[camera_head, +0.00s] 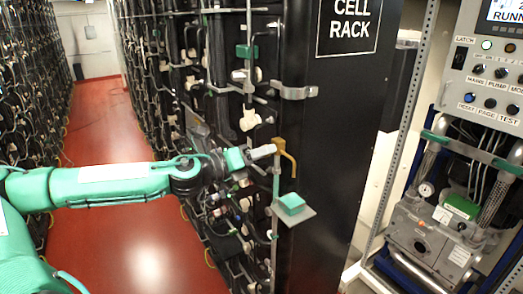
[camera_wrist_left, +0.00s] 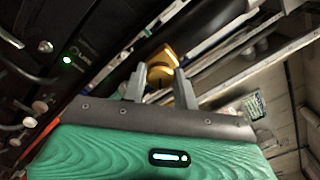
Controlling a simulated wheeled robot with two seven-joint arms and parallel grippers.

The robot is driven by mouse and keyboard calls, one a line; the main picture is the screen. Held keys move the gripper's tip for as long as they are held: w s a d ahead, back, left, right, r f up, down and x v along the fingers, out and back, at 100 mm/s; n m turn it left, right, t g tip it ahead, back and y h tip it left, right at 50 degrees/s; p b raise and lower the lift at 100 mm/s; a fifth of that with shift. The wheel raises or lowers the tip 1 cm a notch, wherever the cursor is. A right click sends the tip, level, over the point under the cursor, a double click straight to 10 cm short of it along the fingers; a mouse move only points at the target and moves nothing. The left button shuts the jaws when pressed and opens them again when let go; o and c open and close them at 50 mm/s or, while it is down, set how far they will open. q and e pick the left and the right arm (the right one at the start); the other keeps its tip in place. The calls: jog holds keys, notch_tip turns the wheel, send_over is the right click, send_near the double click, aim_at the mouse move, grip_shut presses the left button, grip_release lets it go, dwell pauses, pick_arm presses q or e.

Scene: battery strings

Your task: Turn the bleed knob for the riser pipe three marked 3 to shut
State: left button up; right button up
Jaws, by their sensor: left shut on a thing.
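A yellow-brass fitting with a bent spout (camera_head: 289,160) sits on a thin upright riser pipe (camera_head: 276,187) at the near edge of the rack. In the left wrist view its yellow knob (camera_wrist_left: 161,60) shows between my fingertips. My left gripper (camera_head: 270,150) reaches in from the left and is shut on this knob; the fingers cover part of it. The two fingers also show in the left wrist view (camera_wrist_left: 160,80). I cannot read a number 3 on the pipe or knob, nor tell how far the knob is turned. My right gripper is not in view.
The black cell rack (camera_head: 333,120) stands just right of the pipe. A control panel (camera_head: 490,75) and pump unit stand at the right. The red aisle floor (camera_head: 105,150) is clear.

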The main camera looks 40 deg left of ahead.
pick_arm(q)
jog(key=shift+f+m+p, duration=0.2)
jog(key=shift+m+p, duration=0.6)
jog(key=shift+m, duration=4.2)
jog(key=o, duration=1)
jog(key=shift+r, duration=0.1)
jog(key=shift+c, duration=0.2)
